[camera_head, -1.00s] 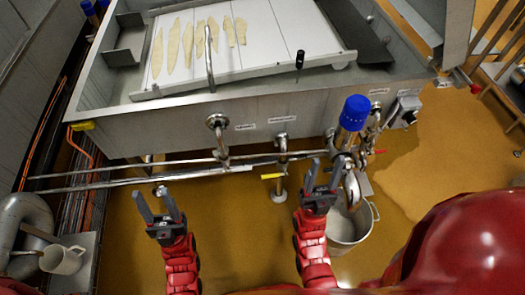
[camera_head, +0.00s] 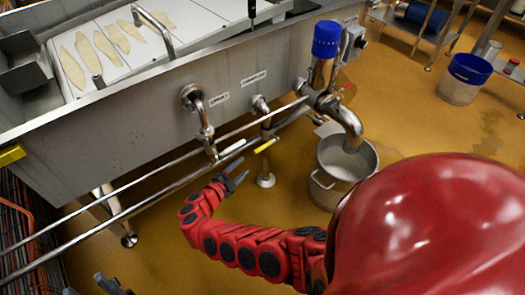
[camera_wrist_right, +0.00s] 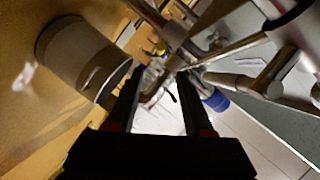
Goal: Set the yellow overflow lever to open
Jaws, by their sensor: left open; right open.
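The yellow overflow lever (camera_head: 266,145) sits on a valve on the thin pipe below the vat's front wall, under a label. It points sideways, slanting up to the right. A small yellow patch (camera_wrist_right: 161,48), likely the same lever, shows ahead of the fingers in the right wrist view. My right gripper (camera_head: 234,181) is open and empty, just below and left of the lever and apart from it. Its open fingers (camera_wrist_right: 160,100) also show in the wrist view. My left gripper (camera_head: 112,286) is open at the bottom left edge, partly cut off.
Horizontal steel pipes (camera_head: 150,178) run in front of the vat (camera_head: 130,130). Right of the lever are a blue-capped valve (camera_head: 326,40), a red-handled lever (camera_head: 347,86) and a curved outlet above a steel bucket (camera_head: 330,195). Floor below the lever is mostly clear.

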